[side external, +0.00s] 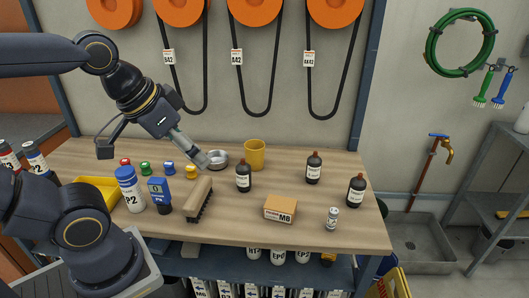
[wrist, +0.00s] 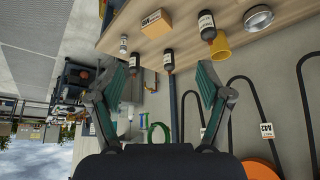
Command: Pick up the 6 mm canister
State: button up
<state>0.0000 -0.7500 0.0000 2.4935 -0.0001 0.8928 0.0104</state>
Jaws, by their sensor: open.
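I cannot read a "6 mm" label on any container. A small white-and-grey canister (side external: 332,218) stands upright near the bench's front right; it also shows small in the wrist view (wrist: 123,44). A larger white canister with a blue cap, marked P2 (side external: 131,190), stands at the left of the bench, with a blue item (side external: 159,195) beside it. My gripper (side external: 203,160) is above the rear of the bench, near a metal bowl. In the wrist view my gripper (wrist: 164,85) has its fingers wide apart with nothing between them.
Dark bottles (side external: 243,177), a yellow cup (side external: 255,155), a metal bowl (side external: 217,158), a box marked M8 (side external: 280,209) and a brush (side external: 199,199) stand on the wooden bench (side external: 330,246). A yellow tray (side external: 97,187) is left. Belts hang behind. The front right has bare wood.

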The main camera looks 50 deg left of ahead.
jog(key=w+r+t, duration=0.2)
jog(key=w+r, duration=0.7)
jog(key=w, duration=0.4)
jog(key=g, duration=0.3)
send_over(316, 156)
jog(key=s, duration=0.5)
notch_tip(316, 156, down, 17)
jog(key=x, duration=1)
jog(key=shift+s+a+f, duration=0.1)
jog(key=shift+a+f, duration=0.05)
jog(key=shift+a, duration=0.1)
jog(key=x, duration=0.5)
jog(key=shift+f, duration=0.3)
